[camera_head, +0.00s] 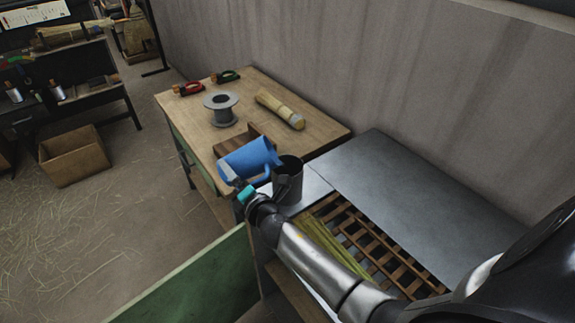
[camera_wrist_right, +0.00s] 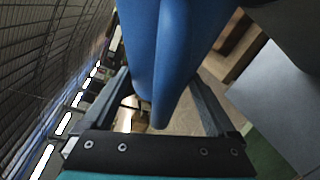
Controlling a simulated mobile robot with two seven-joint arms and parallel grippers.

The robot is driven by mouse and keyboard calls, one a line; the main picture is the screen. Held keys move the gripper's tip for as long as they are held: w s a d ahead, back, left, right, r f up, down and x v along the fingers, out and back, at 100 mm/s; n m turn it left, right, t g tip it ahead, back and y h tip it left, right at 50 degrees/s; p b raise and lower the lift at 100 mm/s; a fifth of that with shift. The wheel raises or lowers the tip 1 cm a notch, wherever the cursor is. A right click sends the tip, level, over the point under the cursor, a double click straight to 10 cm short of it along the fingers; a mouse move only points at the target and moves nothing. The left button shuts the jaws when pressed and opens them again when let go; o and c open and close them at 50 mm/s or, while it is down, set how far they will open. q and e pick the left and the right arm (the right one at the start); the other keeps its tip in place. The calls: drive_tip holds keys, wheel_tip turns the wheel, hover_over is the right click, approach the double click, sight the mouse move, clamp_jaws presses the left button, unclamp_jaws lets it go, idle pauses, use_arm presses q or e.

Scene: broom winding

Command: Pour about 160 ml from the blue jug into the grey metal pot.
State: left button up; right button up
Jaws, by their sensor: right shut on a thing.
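The blue jug (camera_head: 246,160) is held tilted far over onto its side, its mouth end toward the grey metal pot (camera_head: 288,180). My right gripper (camera_head: 232,178) is shut on the jug, at its left underside in the head view. In the right wrist view the blue jug (camera_wrist_right: 165,60) fills the space between the fingers of my right gripper (camera_wrist_right: 160,110). The pot stands upright on the metal surface, its dark open top just right of the jug's mouth. I cannot see any stream or the liquid level. My left gripper is not in view.
A wooden table (camera_head: 300,140) bears a grey spool (camera_head: 221,109), a straw bundle (camera_head: 280,110) and red-handled pliers (camera_head: 188,89). A brown wooden block (camera_head: 240,141) lies behind the jug. A green panel (camera_head: 195,285) stands in front.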

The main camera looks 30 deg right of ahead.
drive_tip(key=shift+r+m, duration=0.3)
drive_tip(key=shift+r, duration=0.1)
idle(0.8)
drive_tip(key=shift+f, duration=0.1)
drive_tip(key=n+p, duration=0.2)
drive_tip(key=shift+d+f+g+h+p, duration=0.2)
drive_tip(key=shift+g+h+p, duration=0.1)
drive_tip(key=shift+g+p, duration=0.1)
drive_tip(key=shift+d+f+n, duration=0.15)
drive_tip(key=shift+f+n, duration=0.55)
drive_tip(key=shift+f, duration=0.25)
drive_tip(key=shift+s+d+f+g, duration=0.1)
drive_tip(key=shift+f+g, duration=0.2)
drive_tip(key=shift+f, duration=0.05)
drive_tip(key=shift+f+n+h, duration=0.5)
drive_tip(key=shift+f+n, duration=0.2)
drive_tip(key=shift+f, duration=0.05)
drive_tip(key=shift+f+g, duration=0.1)
drive_tip(key=shift+g, duration=0.2)
